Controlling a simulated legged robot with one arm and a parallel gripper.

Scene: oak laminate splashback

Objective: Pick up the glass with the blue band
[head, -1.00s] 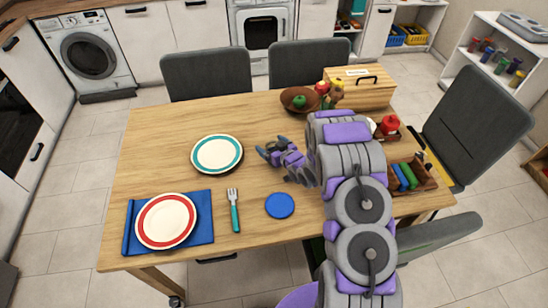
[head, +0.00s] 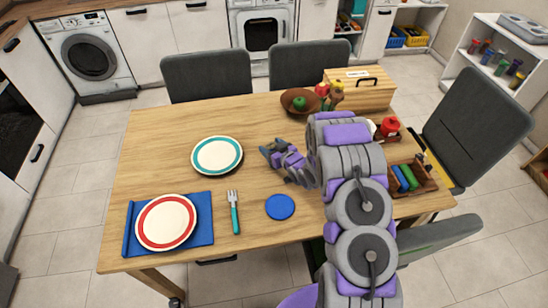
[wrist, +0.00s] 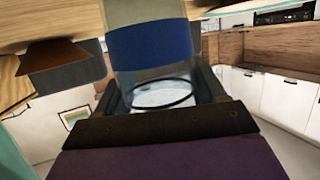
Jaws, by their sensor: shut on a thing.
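The glass with the blue band (wrist: 150,45) fills the upper middle of the wrist view. It is clear, with a broad blue band and a round dark-edged end near the palm. My gripper (wrist: 160,88) has one finger on each side of it and is shut on it. In the head view my gripper (head: 273,147) is low over the middle of the table, right of the teal-rimmed plate.
On the table (head: 165,140) are a teal-rimmed plate (head: 217,155), a red-rimmed plate (head: 166,222) on a blue napkin, a fork (head: 234,212) and a blue coaster (head: 280,207). A brown bowl (head: 291,104) and wooden box (head: 375,94) stand behind. A wooden caddy (head: 425,183) is right of my arm.

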